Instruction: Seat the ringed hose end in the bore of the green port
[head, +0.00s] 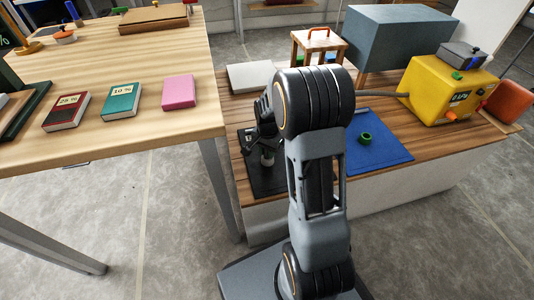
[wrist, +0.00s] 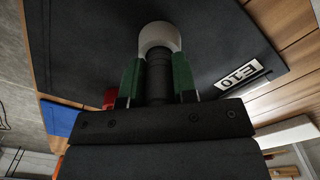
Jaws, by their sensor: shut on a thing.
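My gripper (wrist: 157,85) is shut, its green-lined fingers on either side of a dark ribbed cylinder, which looks like the ringed hose end (wrist: 159,75). A pale round piece (wrist: 160,37) shows at its far end, and also under my gripper in the head view (head: 267,159). I cannot tell whether that piece is part of the hose end or separate. My gripper is over a black mat (head: 268,184). The green port (head: 365,138) is a small ring on the blue mat, apart from my gripper and to its right in the head view.
The blue mat (head: 392,154) lies right of my arm. A yellow box (head: 440,90) stands at the right, with a dark hose (head: 385,94) running left behind my arm. A grey-blue block (head: 400,40) and small wooden stand (head: 318,44) are behind. A label reads E10 (wrist: 238,73).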

